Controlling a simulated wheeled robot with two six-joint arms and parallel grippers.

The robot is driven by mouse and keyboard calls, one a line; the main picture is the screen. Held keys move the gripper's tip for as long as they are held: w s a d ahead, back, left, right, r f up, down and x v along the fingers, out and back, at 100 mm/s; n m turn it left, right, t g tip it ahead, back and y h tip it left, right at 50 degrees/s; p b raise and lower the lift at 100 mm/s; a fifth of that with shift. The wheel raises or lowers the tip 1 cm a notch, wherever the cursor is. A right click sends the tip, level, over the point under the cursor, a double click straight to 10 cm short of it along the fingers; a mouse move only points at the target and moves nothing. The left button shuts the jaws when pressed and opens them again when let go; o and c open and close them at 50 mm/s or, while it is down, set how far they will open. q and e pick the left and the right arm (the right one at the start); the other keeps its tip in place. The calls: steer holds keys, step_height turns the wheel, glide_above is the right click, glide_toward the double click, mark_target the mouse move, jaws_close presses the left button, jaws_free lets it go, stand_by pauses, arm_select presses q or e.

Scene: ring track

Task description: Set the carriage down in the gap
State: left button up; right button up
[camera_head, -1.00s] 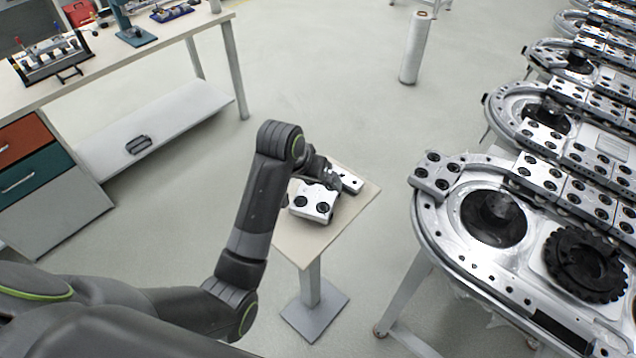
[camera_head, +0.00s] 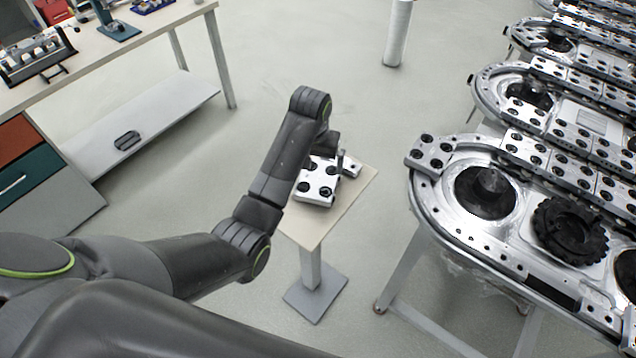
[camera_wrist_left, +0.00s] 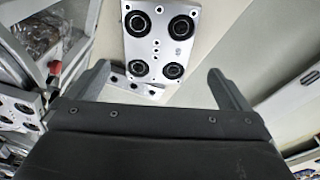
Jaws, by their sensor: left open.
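A silver carriage (camera_head: 318,183) with black round rollers lies on the small stand (camera_head: 335,215). It also shows in the left wrist view (camera_wrist_left: 160,46), its face with four rollers towards the camera. My left gripper (camera_head: 338,158) is above the stand, at the carriage's far side. In the left wrist view, my gripper's fingers (camera_wrist_left: 162,86) are spread wide with nothing held between them. A second silver piece (camera_head: 351,166) lies behind the carriage, partly hidden. On the ring track (camera_head: 455,228), a bare stretch lies between the corner carriage (camera_head: 430,152) and the row to its right.
The ring track stands to the right of the stand, with more tracks behind it. A black toothed wheel (camera_head: 570,232) sits within the near track. A workbench (camera_head: 150,40) is at the upper left, and a white post (camera_head: 397,32) stands behind. The floor between is clear.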

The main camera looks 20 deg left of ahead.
mark_target(318, 177)
arm_select(q)
steer(key=f, duration=0.3)
steer(key=shift+w+f, duration=0.25)
steer(key=shift+w+f+p, duration=0.1)
steer(key=shift+f+p, duration=0.3)
steer(key=shift+f, duration=0.2)
steer(key=f, duration=0.2)
steer(key=shift+w+d+f+p, duration=0.15)
steer(key=shift+w+f+p, duration=0.1)
steer(key=shift+f+p, duration=0.15)
steer(key=shift+w+f, duration=0.2)
steer(key=shift+f, duration=0.65)
arm_select(e)
steer(key=shift+s+a+r, duration=0.1)
steer(key=shift+s+r, duration=0.05)
steer(key=shift+r, duration=0.3)
steer(key=shift+s+a+r, duration=0.1)
steer(key=shift+s+r, duration=0.05)
steer(key=shift+r, duration=0.3)
arm_select(q)
steer(key=shift+c, duration=0.4)
steer(key=c, duration=1.4)
steer(key=shift+w+r, duration=0.1)
steer(key=shift+r, duration=0.05)
steer(key=shift+c, duration=1.4)
steer(key=shift+r, duration=0.15)
